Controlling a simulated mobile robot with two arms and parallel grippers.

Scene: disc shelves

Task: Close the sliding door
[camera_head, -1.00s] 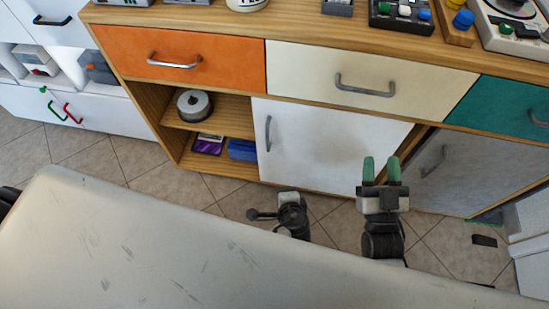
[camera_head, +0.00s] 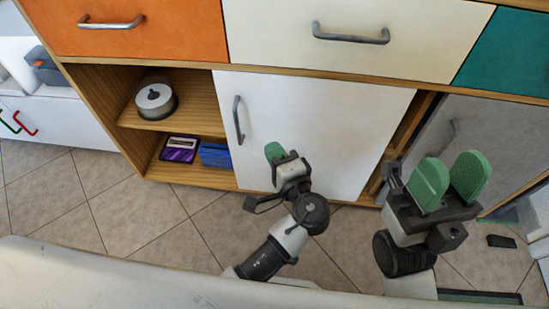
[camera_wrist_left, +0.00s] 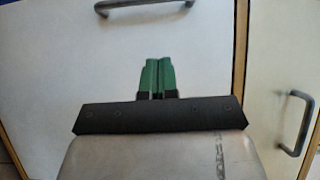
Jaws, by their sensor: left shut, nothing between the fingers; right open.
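The white sliding door (camera_head: 325,110) covers the middle of the cabinet's lower part. Its vertical metal handle (camera_head: 238,120) is near its left edge. My left gripper (camera_head: 275,152) is in front of the door, below and to the right of the handle, with its fingers shut and empty. In the left wrist view, which is turned on its side, the left gripper's green fingers (camera_wrist_left: 158,76) show against the door (camera_wrist_left: 90,60), and the door handle (camera_wrist_left: 145,4) is at the top edge. Contact with the door cannot be told. My right gripper (camera_head: 450,182) is open and empty, right of the door.
The shelves left of the door are open, holding a disc spindle (camera_head: 155,100), a purple case (camera_head: 180,148) and a blue box (camera_head: 215,154). Orange (camera_head: 140,28), cream (camera_head: 350,50) and teal (camera_head: 510,55) drawers are above. A grey panel (camera_head: 440,130) is to the right. Tiled floor lies in front.

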